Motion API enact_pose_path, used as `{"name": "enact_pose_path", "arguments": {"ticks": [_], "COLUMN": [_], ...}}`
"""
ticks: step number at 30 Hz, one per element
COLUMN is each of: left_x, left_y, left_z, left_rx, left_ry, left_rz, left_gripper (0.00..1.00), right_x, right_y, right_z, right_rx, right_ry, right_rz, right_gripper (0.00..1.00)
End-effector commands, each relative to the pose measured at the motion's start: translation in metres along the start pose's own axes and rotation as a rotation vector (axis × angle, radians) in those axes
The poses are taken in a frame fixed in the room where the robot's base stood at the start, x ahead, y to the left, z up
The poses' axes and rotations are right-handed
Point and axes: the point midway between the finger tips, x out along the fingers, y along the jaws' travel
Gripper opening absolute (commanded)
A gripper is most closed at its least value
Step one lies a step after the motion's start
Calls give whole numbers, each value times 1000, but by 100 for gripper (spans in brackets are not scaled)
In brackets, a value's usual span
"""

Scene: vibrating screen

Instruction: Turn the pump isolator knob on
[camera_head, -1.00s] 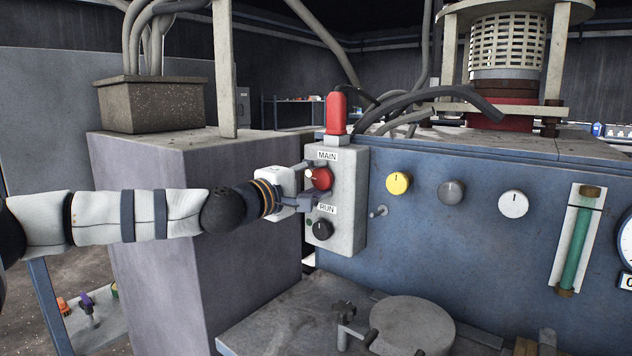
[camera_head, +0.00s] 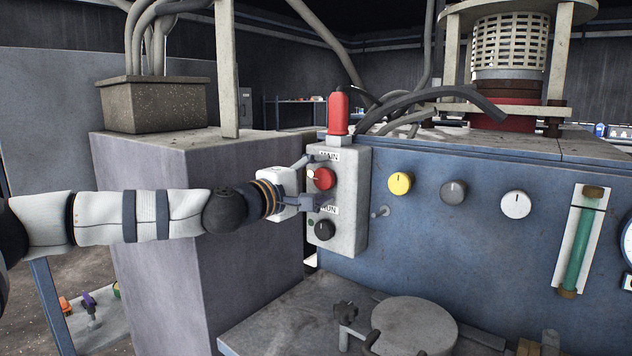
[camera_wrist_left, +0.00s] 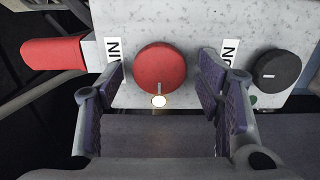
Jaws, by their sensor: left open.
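The red round knob (camera_head: 324,179) is under the MAIN label on the grey control box (camera_head: 350,205). It also shows in the left wrist view (camera_wrist_left: 160,68), with a pale mark at its lower edge beside a small lit white lamp (camera_wrist_left: 159,101). My left gripper (camera_head: 312,182) is open at the box face, one finger on each side of the red knob; the wrist view shows gaps between fingers and knob (camera_wrist_left: 163,85). A black knob (camera_head: 324,230) sits lower, by the RUN label, which the lower finger partly covers. My right gripper is not in view.
A grey cabinet (camera_head: 200,230) stands behind my left arm.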

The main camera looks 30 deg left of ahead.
Motion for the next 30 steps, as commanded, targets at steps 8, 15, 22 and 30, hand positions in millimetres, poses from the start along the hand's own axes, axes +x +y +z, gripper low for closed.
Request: {"name": "enact_pose_path", "arguments": {"ticks": [8, 15, 22, 30], "left_x": [-54, -104, -120, -120], "left_y": [3, 0, 0, 0], "left_z": [0, 0, 0, 0], "left_rx": [-10, -12, -2, -1], "left_ry": [0, -1, -1, -1], "left_rz": [9, 2, 0, 0], "left_gripper": [60, 60, 60, 60], "right_x": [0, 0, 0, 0], "right_y": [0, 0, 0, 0], "right_z": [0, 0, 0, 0], "right_rx": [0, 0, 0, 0], "right_ry": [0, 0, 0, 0], "right_rz": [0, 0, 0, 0], "right_gripper": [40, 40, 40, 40]}}
